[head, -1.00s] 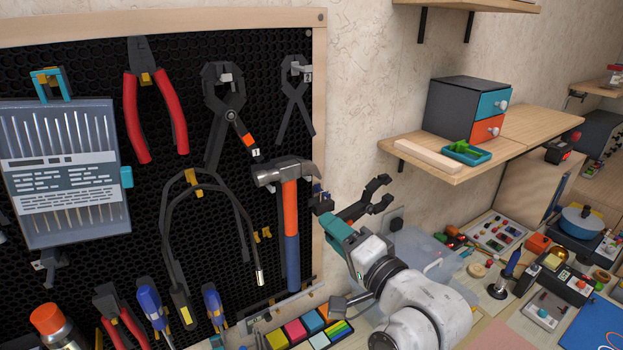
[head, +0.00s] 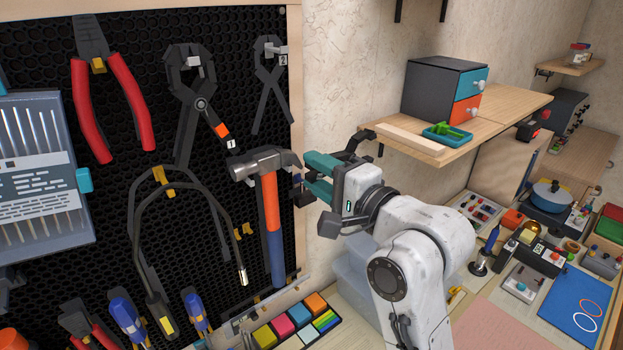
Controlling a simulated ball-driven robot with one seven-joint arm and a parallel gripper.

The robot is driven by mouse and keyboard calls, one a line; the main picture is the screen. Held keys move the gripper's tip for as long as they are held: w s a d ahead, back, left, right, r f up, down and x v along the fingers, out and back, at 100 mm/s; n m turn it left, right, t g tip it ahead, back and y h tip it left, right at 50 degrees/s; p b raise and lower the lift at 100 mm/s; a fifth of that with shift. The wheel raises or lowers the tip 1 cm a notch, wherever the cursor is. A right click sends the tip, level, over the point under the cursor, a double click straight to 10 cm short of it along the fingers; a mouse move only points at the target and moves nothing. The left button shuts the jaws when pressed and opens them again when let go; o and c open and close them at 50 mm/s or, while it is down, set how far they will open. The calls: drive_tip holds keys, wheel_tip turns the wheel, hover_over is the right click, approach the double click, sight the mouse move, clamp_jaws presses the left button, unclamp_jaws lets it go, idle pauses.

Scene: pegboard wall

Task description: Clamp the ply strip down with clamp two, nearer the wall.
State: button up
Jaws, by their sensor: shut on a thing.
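The pale ply strip (head: 413,141) lies along the left edge of the wooden shelf (head: 500,118). My gripper (head: 308,175), with teal fingers, is in front of the wall left of the shelf, shut on dark clamp two (head: 357,141). The clamp's jaws point right, at the shelf's left corner by the wall, close to the strip's far end. I cannot tell whether they reach around the edge; my gripper hides much of the clamp. Clamp one (head: 201,105), tagged 1, hangs on the pegboard. A flat dark clamp shape (head: 268,90) tagged 2 is beside it.
A hammer (head: 271,220) hangs just left of my gripper. A drawer box (head: 440,90) and a teal tray (head: 447,134) with a green thing stand on the shelf beside the strip. The bench below holds coloured blocks (head: 290,325) and several tools. Bare wall lies above my gripper.

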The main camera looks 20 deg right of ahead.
drive_tip(key=w+d, duration=0.2)
drive_tip(key=d, duration=0.5)
drive_tip(key=shift+w, duration=0.15)
idle(0.7)
drive_tip(key=shift+d, duration=0.1)
drive_tip(key=o, duration=0.8)
drive_tip(key=shift+o, duration=0.2)
drive_tip(key=shift+o, duration=0.9)
drive_tip(key=shift+o, duration=0.7)
